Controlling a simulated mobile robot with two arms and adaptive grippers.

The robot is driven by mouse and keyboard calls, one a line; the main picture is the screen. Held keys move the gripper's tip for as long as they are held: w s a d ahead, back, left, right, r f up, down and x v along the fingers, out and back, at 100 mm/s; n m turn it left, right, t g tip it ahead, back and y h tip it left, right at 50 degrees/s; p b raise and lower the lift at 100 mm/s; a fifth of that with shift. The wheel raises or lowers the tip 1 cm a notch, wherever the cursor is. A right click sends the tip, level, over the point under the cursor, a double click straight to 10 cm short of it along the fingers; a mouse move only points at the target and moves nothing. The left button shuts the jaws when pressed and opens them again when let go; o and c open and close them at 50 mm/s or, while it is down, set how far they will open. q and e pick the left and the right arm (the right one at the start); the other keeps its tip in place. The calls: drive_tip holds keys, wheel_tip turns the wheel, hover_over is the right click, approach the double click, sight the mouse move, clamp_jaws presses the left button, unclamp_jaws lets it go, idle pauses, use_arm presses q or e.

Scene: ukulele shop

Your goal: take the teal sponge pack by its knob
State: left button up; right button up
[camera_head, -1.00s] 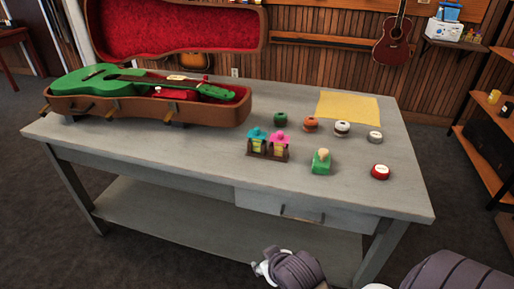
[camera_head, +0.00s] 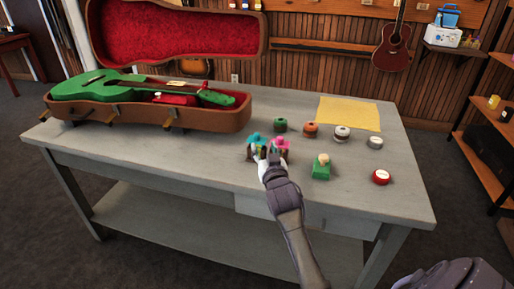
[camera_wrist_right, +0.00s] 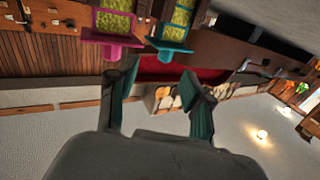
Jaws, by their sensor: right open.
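The teal sponge pack (camera_head: 254,140) stands in a small brown rack beside a pink pack (camera_head: 281,145). The right wrist view sees both packs upside down: the teal pack (camera_wrist_right: 171,46) has a yellow-green face in a teal frame, and the pink pack (camera_wrist_right: 110,42) is to its left. My right gripper (camera_head: 268,160) is in front of the rack and partly hides it in the head view. Its fingers (camera_wrist_right: 159,76) are open and empty, pointing at the packs. The teal end lies just beyond the gap between the fingertips. My left gripper is not in view.
A green block with a pale knob (camera_head: 321,168) and a red-and-white round item (camera_head: 381,177) stand to the right. Several small round items, such as a green one (camera_head: 280,125), stand behind. A yellow cloth (camera_head: 349,113) lies at the back. An open case (camera_head: 205,118) holds a green ukulele (camera_head: 100,86).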

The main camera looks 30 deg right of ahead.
sight(258, 136)
drive_tip(key=x, duration=0.2)
drive_tip(key=shift+w, duration=0.25)
drive_tip(key=x, duration=0.4)
drive_tip(key=shift+w+a+r, duration=0.15)
drive_tip(key=shift+w, duration=0.25)
drive_tip(key=shift+w+d, duration=0.2)
drive_tip(key=shift+w, duration=0.3)
clamp_jaws()
